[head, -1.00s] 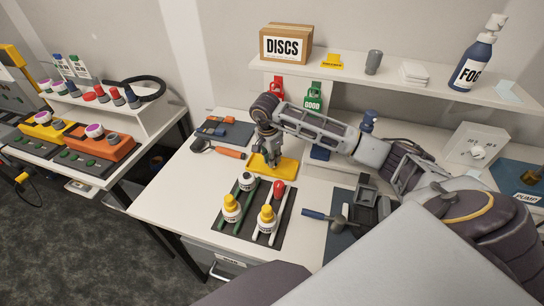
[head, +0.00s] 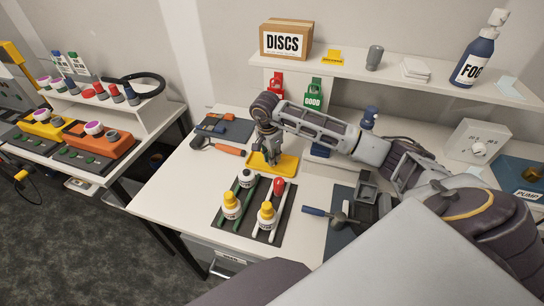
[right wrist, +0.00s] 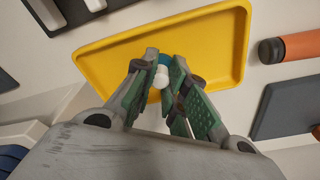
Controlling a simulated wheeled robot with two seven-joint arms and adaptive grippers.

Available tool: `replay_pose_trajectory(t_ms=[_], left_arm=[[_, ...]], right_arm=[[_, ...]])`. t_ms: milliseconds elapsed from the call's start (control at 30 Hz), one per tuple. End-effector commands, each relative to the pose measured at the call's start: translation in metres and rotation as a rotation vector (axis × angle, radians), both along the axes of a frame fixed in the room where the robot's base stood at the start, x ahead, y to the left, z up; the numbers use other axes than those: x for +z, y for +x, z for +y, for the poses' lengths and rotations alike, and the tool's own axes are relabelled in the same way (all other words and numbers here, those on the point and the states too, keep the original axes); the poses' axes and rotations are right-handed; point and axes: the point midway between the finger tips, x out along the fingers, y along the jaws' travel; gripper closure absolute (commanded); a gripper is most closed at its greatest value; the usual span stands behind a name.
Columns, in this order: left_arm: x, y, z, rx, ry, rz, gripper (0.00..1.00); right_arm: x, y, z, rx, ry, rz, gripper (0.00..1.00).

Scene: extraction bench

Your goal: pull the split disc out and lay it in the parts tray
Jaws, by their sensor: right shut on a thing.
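The yellow parts tray (head: 289,164) lies on the white bench and fills much of the right wrist view (right wrist: 225,30). My right gripper (head: 272,165) points down over it; its fingertips (right wrist: 165,62) are shut on a small piece with a white rounded end (right wrist: 161,77) and a blue part. I take this piece for the split disc, but the fingers hide most of it and its shape is unclear. I cannot tell whether it touches the tray floor. The rest of the visible tray floor is empty. My left gripper is out of view.
A dark mat (head: 247,222) with yellow-capped bottles and a red-topped item stands in front of the tray. An orange-handled tool (head: 229,150) lies left of it. Red and green tagged holders (head: 314,90) stand behind. A shelf (head: 430,85) overhangs the back of the bench.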

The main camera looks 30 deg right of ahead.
Motion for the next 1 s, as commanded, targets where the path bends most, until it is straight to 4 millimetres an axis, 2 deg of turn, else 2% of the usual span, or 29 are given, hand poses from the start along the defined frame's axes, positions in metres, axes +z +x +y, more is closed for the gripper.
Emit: replay_pose_trajectory(t_ms=[233, 267, 300, 467, 833, 1000], left_arm=[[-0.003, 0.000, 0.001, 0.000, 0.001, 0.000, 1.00], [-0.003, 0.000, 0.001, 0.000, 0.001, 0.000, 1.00], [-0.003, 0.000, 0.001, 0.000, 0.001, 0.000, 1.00], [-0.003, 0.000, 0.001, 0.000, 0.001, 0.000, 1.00], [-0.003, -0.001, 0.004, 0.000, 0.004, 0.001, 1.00], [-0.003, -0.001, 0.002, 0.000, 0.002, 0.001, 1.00]], right_arm=[[-0.004, 0.000, 0.000, 0.000, 0.000, 0.000, 0.95], [-0.004, 0.000, 0.000, 0.000, 0.000, 0.000, 0.85], [-0.003, 0.000, 0.000, 0.000, 0.000, 0.000, 0.80], [-0.003, 0.000, 0.000, 0.000, 0.000, 0.000, 0.61], [-0.002, 0.000, 0.000, 0.000, 0.000, 0.000, 0.61], [0.007, 0.000, 0.001, 0.000, 0.000, -0.001, 0.61]])
